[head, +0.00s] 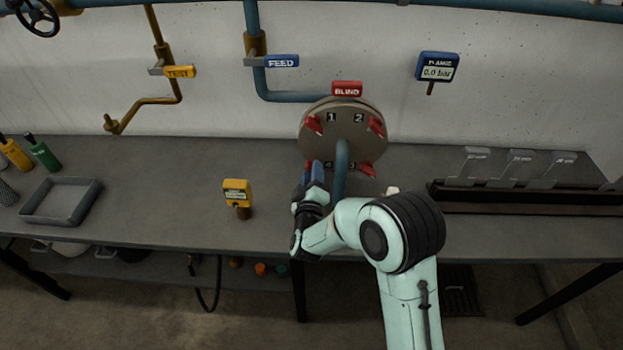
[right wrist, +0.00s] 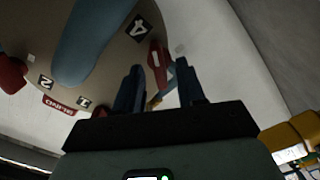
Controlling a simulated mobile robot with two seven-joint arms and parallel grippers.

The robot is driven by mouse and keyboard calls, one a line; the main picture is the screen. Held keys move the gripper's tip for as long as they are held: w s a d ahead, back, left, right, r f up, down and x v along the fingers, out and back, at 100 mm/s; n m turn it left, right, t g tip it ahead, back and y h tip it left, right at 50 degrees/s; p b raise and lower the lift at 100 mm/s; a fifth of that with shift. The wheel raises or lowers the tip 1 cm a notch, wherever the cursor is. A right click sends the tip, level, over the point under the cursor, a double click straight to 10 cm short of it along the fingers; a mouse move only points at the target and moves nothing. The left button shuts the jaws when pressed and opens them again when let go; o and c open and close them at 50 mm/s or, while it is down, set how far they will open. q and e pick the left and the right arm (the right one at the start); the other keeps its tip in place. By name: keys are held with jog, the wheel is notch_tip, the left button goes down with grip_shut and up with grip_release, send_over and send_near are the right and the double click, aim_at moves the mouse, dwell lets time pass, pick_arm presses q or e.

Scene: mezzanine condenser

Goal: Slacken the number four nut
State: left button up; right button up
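The round flange (head: 343,128) on the wall carries red wing-shaped nuts beside number plates 1 to 4, under a red BLIND sign (head: 347,89). The plate marked 4 (right wrist: 139,28) shows in the right wrist view, with a red nut (right wrist: 156,54) next to it. My right gripper (head: 313,172) is at the flange's lower left and hides most of that nut in the head view. In the right wrist view its two dark fingers stand apart, one on each side of the nut's near end, with gaps visible. My left gripper is not in view.
A blue pipe (head: 342,165) comes down from the flange's centre, close to my right gripper. A yellow gauge (head: 238,194) stands on the bench to the left, and a grey tray (head: 62,201) farther left. A rack with clear flaps (head: 520,163) lies right.

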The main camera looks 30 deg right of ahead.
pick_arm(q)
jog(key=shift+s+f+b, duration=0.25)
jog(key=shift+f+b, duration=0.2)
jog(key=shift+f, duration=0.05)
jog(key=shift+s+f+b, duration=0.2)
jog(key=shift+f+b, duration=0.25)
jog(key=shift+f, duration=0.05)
pick_arm(e)
jog(key=v, duration=1.3)
jog(key=shift+s, duration=0.2)
